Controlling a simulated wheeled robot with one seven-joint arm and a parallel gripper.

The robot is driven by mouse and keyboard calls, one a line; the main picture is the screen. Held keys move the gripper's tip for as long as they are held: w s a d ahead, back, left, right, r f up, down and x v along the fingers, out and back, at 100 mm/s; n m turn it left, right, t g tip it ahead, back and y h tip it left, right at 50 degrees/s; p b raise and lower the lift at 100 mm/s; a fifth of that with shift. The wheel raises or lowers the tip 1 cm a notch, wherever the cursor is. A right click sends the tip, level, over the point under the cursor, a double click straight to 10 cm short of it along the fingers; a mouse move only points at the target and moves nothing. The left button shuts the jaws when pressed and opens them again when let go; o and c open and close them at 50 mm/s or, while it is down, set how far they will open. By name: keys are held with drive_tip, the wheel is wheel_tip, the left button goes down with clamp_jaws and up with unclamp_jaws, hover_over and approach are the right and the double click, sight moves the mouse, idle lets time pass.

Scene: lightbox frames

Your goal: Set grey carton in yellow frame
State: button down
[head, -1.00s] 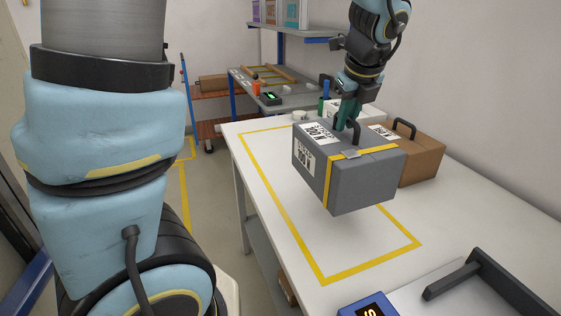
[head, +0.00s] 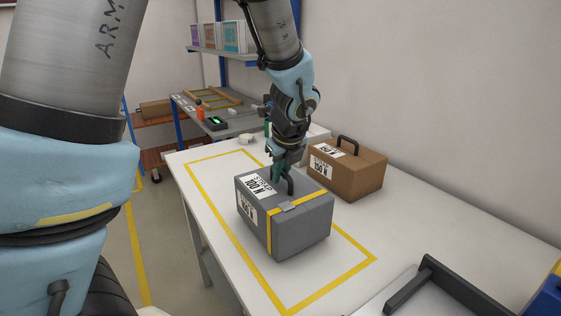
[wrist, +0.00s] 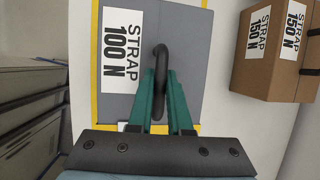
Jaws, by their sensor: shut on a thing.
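The grey carton (head: 284,222) has a yellow strap, white labels and a dark handle on top. In the head view it is upright at the table, inside the outline of the yellow frame (head: 330,285) marked on the white top. I cannot tell whether its base touches the table. My gripper (head: 284,172) is above the carton, shut on its handle. In the wrist view the green fingers of my gripper (wrist: 159,95) close around the dark handle, and the carton (wrist: 190,50) shows a "STRAP 100 N" label. The carton hides part of the frame.
A brown carton (head: 345,170) with a dark handle stands right of the frame; it also shows in the wrist view (wrist: 270,70). A tray with a dark rail (head: 455,285) is at the front right. The frame's far left part is bare.

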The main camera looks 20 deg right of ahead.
drive_tip(key=shift+f, duration=0.75)
drive_tip(key=c, duration=1.3)
unclamp_jaws()
drive_tip(key=shift+f, duration=0.15)
drive_tip(key=o, duration=0.5)
drive_tip(key=shift+c, duration=0.2)
